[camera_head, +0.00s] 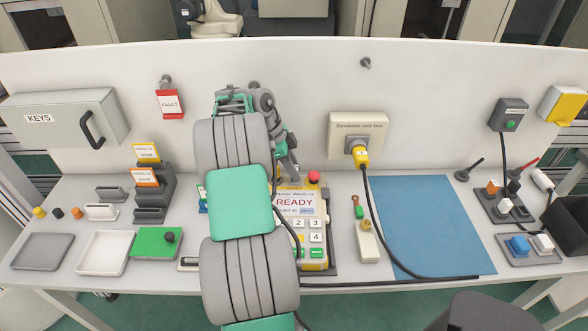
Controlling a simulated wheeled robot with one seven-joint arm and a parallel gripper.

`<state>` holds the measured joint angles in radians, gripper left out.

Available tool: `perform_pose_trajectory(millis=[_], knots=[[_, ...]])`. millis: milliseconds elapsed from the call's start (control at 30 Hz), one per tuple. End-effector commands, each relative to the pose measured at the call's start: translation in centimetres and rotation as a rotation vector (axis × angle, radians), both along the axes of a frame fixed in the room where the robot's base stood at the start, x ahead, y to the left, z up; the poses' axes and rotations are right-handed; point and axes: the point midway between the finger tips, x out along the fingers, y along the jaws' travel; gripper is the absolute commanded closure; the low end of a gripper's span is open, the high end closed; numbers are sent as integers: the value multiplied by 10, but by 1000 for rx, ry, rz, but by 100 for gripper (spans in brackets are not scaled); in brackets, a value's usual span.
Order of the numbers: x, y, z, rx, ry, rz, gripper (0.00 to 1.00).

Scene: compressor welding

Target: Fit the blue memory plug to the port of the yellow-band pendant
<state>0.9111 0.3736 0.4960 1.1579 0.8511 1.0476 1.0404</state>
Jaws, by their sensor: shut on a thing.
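The yellow-edged pendant (315,237) lies on the table in the middle, with a READY screen, number keys and a red button. My gripper (290,174) is just above its far end, left of the red button. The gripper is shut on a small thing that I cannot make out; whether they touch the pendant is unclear. My arm covers the pendant's left side, and I cannot make out its port. A blue plug-like block (519,246) lies in the grey tray (545,262) at right; I cannot tell if it is the memory plug.
The socket box (345,130) on the back panel has a yellow plug (361,157) whose black cable crosses the blue mat (425,215). A plug stand (497,208) is at right.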

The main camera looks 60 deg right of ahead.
Motion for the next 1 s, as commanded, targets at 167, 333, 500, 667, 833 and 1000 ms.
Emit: perform_pose_trajectory(millis=[167,333,500,667,833,1000], knots=[[0,-1,0,-2,-1,0,100],[0,0,0,-2,-1,0,100],[0,0,0,-2,-1,0,61],[0,0,0,-1,-1,-1,48],[0,0,0,-1,-1,-1,46],[3,0,6,-3,0,1,46]])
